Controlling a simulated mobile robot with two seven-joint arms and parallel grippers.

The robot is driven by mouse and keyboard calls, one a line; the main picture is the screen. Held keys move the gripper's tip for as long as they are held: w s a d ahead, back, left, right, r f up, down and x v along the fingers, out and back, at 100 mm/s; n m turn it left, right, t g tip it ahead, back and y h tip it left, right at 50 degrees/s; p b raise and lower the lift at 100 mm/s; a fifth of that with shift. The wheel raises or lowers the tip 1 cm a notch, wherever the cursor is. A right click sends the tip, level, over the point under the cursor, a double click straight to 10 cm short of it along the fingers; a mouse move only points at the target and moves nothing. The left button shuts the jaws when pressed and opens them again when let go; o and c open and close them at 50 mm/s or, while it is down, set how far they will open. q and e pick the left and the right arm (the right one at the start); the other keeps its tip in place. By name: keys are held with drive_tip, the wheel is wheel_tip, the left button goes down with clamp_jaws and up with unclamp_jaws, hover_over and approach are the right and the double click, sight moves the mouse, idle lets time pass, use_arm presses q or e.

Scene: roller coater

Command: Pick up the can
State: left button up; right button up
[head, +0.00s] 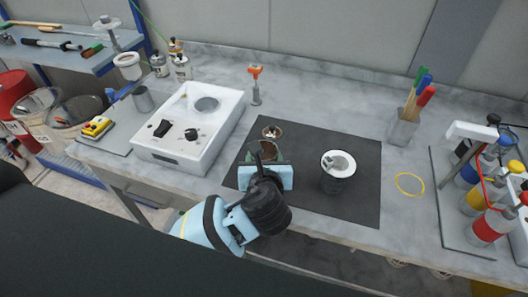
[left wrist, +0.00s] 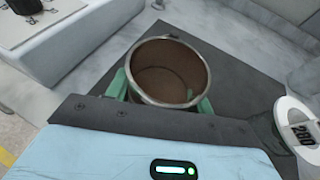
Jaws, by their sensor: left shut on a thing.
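The open can (left wrist: 168,75) has a metal rim and a brown inside, and it fills the middle of the left wrist view. In the head view the can (head: 267,150) is partly hidden behind my left gripper (head: 264,163). My left gripper (left wrist: 163,92) is shut on the can, with a green finger on each side of it. I cannot tell whether the can's bottom touches the dark mat (head: 355,208). My right gripper is not in view.
A dark container with a white top (head: 338,165) stands on the mat to the right. A white control box (head: 190,125) is at the left. An orange-topped tool (head: 255,85) stands behind. A yellow ring (head: 410,184) and a bottle rack (head: 470,240) are at the right.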

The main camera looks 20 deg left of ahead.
use_arm(q)
drive_tip(key=s+d+r, duration=0.1)
drive_tip(key=s+d, duration=0.2)
drive_tip(key=s, duration=0.9)
drive_tip(key=shift+d, duration=0.35)
drive_tip(key=shift+r, duration=0.1)
drive_tip(key=shift+m+t+h, duration=0.3)
drive_tip(key=shift+m+h, duration=0.3)
drive_tip(key=shift+h, duration=0.1)
drive_tip(key=a, duration=0.2)
drive_tip(key=w+a, duration=0.1)
drive_tip(key=w+a+f, duration=0.1)
drive_tip(key=a, duration=0.1)
drive_tip(key=shift+w+a, duration=0.15)
drive_tip(key=shift+a, duration=0.2)
drive_tip(key=w+a+r+m+h, duration=0.1)
drive_tip(key=a+r+m+h, duration=0.1)
drive_tip(key=a, duration=0.4)
drive_tip(key=shift+w+r+h, duration=0.3)
drive_tip(key=shift+r+h, duration=0.1)
drive_tip(key=shift+r, duration=0.2)
drive_tip(key=shift+a, duration=0.1)
